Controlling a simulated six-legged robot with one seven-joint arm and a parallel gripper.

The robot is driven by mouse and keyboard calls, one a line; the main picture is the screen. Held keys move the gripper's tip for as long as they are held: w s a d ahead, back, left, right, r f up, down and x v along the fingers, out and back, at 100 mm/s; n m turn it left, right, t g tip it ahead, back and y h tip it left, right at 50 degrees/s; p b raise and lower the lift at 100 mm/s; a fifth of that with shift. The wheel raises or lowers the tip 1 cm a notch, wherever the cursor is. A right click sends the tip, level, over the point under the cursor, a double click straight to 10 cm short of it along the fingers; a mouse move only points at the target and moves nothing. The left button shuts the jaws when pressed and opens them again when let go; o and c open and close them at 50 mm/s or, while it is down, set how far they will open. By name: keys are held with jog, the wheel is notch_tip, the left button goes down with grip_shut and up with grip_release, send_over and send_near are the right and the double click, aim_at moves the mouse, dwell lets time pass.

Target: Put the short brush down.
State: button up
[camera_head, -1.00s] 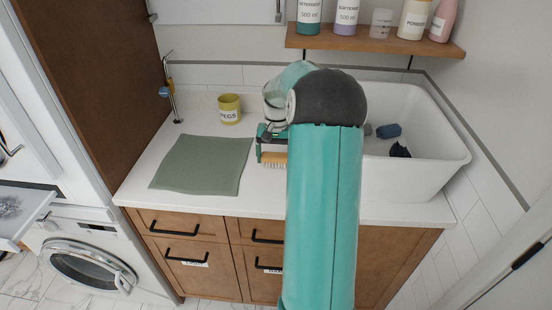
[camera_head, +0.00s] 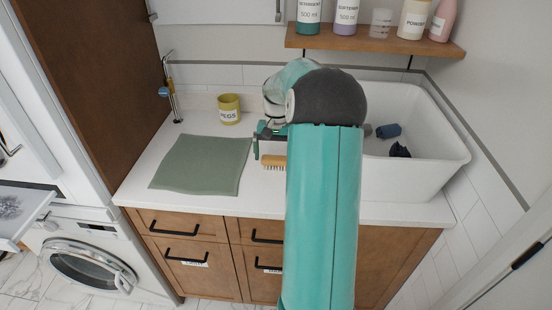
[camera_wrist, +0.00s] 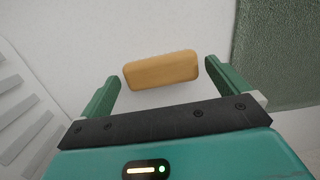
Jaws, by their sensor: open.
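The short brush has a tan wooden back and lies on the white counter (camera_head: 262,209). In the head view the brush (camera_head: 273,162) is just right of the green mat, partly hidden by my arm. In the wrist view its back (camera_wrist: 161,70) shows between and slightly beyond my fingertips. My gripper (camera_wrist: 160,82) is open, with a finger near each end of the brush and visible gaps beside it. In the head view my gripper (camera_head: 258,143) is mostly hidden behind my arm, above and behind the brush.
The green mat (camera_head: 202,165) lies to the left. A yellow pegs cup (camera_head: 229,108) stands behind. A white sink (camera_head: 420,170) holding dark items (camera_head: 388,131) is at right. A shelf (camera_head: 375,42) with bottles hangs above. The counter's front strip is clear.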

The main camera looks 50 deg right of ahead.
aim_at(276, 156)
notch_tip(276, 156, up, 10)
jog(key=shift+w+d, duration=0.35)
jog(key=shift+w, duration=0.05)
jog(key=s+a+r+n+t+h, duration=0.15)
jog(key=a+r, duration=0.25)
jog(key=a, duration=0.7)
jog(key=s+a+r+n+t+h, duration=0.1)
jog(key=a+r+n, duration=0.25)
jog(key=a, duration=0.65)
jog(key=s+a+f+n+t, duration=0.1)
jog(key=s+a+n+t, duration=0.1)
jog(key=s+a, duration=0.5)
jog(key=s+a+f+n+t+y, duration=0.1)
jog(key=s+a+n+t, duration=0.1)
jog(key=s+a, duration=0.5)
jog(key=a+n, duration=0.1)
jog(key=a, duration=0.2)
jog(key=shift+a+f, duration=0.15)
jog(key=shift+f, duration=0.25)
jog(key=shift+c, duration=0.2)
